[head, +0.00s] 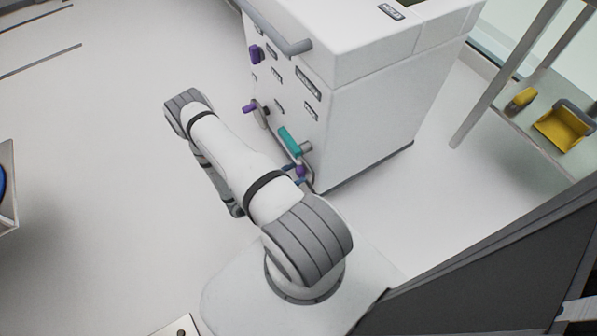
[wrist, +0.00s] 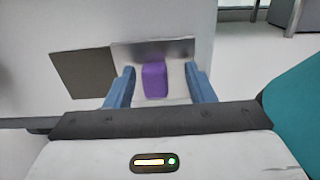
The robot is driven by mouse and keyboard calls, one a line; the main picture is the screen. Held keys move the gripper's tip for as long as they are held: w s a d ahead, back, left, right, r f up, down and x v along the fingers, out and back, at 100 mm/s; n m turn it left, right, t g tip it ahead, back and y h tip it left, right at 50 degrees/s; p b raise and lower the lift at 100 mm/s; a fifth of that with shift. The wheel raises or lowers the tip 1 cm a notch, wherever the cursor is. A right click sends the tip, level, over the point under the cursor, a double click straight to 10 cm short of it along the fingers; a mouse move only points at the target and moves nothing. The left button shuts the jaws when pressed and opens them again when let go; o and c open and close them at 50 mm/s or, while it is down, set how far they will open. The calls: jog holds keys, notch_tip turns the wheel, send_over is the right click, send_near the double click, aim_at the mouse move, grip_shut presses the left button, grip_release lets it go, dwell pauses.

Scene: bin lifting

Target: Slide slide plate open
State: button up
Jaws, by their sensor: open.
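A purple block-shaped knob (wrist: 154,80) stands out from a shiny metal plate (wrist: 180,48) on the white machine's face in the wrist view. A dark grey-brown square (wrist: 82,73) lies just left of the plate; I cannot tell whether it is a panel or an opening. My gripper (wrist: 159,72) is open, with one blue finger on each side of the knob. A gap shows on both sides, so no grip is visible. In the head view my arm mostly hides the gripper low by the machine's side.
The white machine (head: 365,120) stands on the pale floor, with a grey bar handle and several purple knobs. A teal handle (head: 289,141) is close to my arm. A shelf with yellow items (head: 562,127) stands at right.

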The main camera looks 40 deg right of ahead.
jog(key=p+v, duration=0.1)
jog(key=v, duration=0.5)
jog(key=shift+a, duration=0.2)
